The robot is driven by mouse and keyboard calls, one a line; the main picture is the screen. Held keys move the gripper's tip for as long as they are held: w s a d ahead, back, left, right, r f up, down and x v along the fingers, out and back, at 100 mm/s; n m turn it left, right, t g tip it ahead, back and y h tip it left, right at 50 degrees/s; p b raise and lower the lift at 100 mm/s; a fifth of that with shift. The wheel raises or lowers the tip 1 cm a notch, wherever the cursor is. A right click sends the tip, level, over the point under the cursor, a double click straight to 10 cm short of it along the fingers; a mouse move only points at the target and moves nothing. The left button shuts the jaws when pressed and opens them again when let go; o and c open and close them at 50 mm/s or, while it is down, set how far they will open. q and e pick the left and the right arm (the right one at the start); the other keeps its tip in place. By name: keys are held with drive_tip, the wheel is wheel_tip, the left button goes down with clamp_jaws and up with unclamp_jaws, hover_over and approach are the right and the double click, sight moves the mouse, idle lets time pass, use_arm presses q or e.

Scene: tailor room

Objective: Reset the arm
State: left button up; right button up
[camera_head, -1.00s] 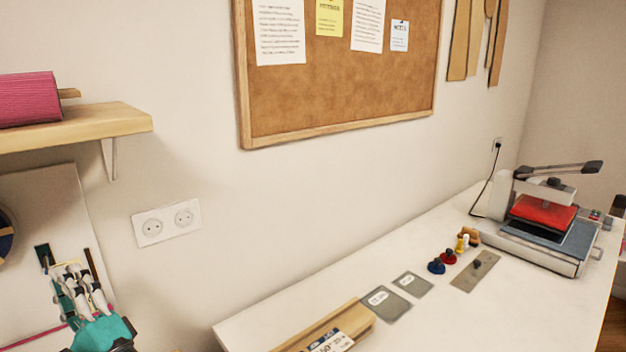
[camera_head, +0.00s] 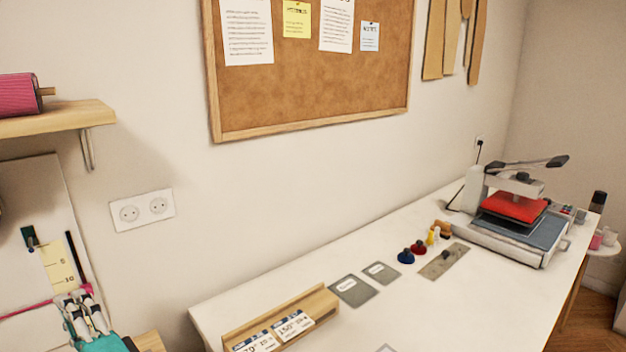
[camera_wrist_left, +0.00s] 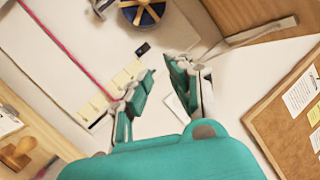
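My left gripper (camera_head: 82,308) shows at the lower left of the head view, in front of a pale panel (camera_head: 38,195) on the wall. In the left wrist view its two teal fingers (camera_wrist_left: 158,92) stand apart with nothing between them. The gripper is open and empty. My right gripper is in neither view.
A white table (camera_head: 420,310) runs along the wall, with a wooden card holder (camera_head: 322,303), grey plates (camera_head: 354,290), blue and red knobs (camera_head: 406,257) and a heat press (camera_head: 512,232). A wooden shelf (camera_head: 60,118) juts out above the gripper. A cork board (camera_head: 310,85) hangs behind.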

use_arm(q)
drive_tip(key=s+d+f+n+g+h, duration=0.2)
drive_tip(key=s+f+h, duration=0.1)
drive_tip(key=f, duration=0.5)
drive_tip(key=s+d+f+n+g+h, duration=0.1)
drive_tip(key=s+d+f+g+h, duration=0.2)
drive_tip(key=f, duration=0.4)
drive_tip(key=s+d+f+n+h, duration=0.1)
drive_tip(key=s+f+n+h, duration=0.2)
drive_tip(key=f, duration=0.5)
drive_tip(key=s+d+f+n+g+h, duration=0.2)
drive_tip(key=s+d+f+h, duration=0.2)
drive_tip(key=s+d, duration=0.2)
drive_tip(key=s+d+f+n+g+h, duration=0.1)
drive_tip(key=s+d+f+g+h, duration=0.25)
drive_tip(key=s+d+h, duration=0.2)
drive_tip(key=s+f+b, duration=0.3)
drive_tip(key=f+b, duration=0.3)
drive_tip(key=f, duration=2.7)
drive_tip(key=s+a+f+g+b, duration=0.1)
drive_tip(key=s+a+f+b, duration=0.2)
drive_tip(key=s+f, duration=1.3)
wheel_tip(320, 180, down, 4)
drive_tip(key=shift+s+r+g+y+b, duration=0.2)
drive_tip(key=shift+g+y+b, duration=0.15)
drive_tip(key=shift+y+b, duration=0.15)
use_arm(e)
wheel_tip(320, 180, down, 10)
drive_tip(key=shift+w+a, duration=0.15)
